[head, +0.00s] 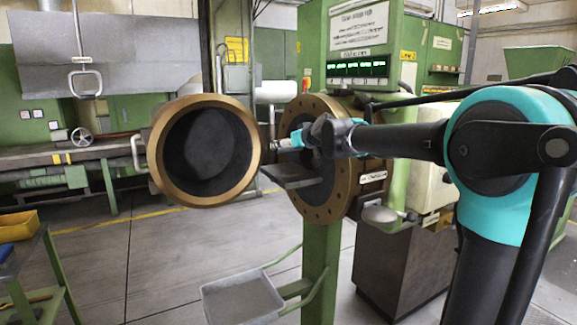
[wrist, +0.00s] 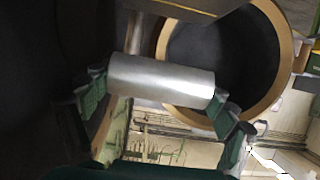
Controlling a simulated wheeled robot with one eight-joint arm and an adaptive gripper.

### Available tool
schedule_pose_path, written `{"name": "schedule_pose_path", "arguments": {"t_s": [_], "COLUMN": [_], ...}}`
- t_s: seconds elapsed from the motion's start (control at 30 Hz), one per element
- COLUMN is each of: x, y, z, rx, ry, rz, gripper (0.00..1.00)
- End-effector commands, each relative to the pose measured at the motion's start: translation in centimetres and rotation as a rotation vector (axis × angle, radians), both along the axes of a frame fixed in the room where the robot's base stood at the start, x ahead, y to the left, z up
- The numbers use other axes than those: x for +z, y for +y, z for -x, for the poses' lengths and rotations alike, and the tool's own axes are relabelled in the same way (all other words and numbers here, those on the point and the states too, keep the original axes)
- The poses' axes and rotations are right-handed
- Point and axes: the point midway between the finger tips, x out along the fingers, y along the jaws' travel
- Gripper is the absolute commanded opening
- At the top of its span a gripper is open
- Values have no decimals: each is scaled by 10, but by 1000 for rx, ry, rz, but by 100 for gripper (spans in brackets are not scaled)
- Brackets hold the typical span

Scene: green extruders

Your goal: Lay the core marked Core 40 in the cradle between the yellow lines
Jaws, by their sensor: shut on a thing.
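A plain silver-grey cylinder, the core (wrist: 162,78), lies crosswise between the two green-padded fingers of my gripper (wrist: 156,93) in the wrist view. The fingers press on its two ends, and it tilts slightly down to the right. I see no readable marking on it. In the head view my gripper (head: 277,145) is at the end of my arm, between the two big bronze-rimmed rings; the core cannot be made out clearly there. I cannot pick out the cradle or its yellow lines for certain in either view.
A large bronze-rimmed opening (head: 250,165) stands left of my gripper, and a bolted bronze flange (head: 300,195) stands behind it. A dark flat plate (head: 292,176) juts out just below. A grey tray (head: 243,302) is lower down. A green-framed cart (head: 45,265) stands at left.

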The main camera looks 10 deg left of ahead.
Motion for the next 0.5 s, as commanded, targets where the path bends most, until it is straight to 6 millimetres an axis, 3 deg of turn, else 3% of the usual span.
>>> {"name": "schedule_pose_path", "arguments": {"t_s": [0.13,0.5], "x": [-25,-56], "y": [0,0], "z": [-1,-1], "rx": [0,0], "ry": [-1,-1], "rz": [-1,-1], "gripper": [35,35]}}
